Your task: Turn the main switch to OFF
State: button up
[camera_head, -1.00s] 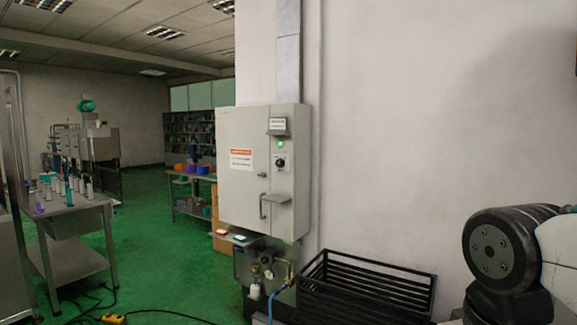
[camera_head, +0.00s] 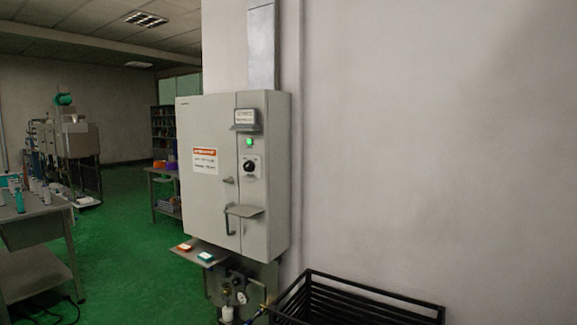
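The main switch (camera_head: 249,167) is a round black rotary knob on a pale plate, on the right-hand strip of the grey cabinet (camera_head: 205,200). A lit green lamp (camera_head: 249,142) sits just above it. The knob's exact pointing direction is too small to tell. The cabinet door is closed, with a red and white label (camera_head: 204,160) on it. A small shelf (camera_head: 243,211) and a handle are below the switch. My gripper is not in view.
A black slatted rack (camera_head: 350,300) stands on the floor at the lower right, in front of the bare wall. A steel table (camera_head: 38,225) with bottles is at left. Green floor between is mostly clear.

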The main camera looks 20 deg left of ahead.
aim_at(249, 165)
jog(key=i, duration=0.6)
jog(key=u, duration=0.85)
jog(key=i, duration=0.45)
jog(key=u, duration=0.45)
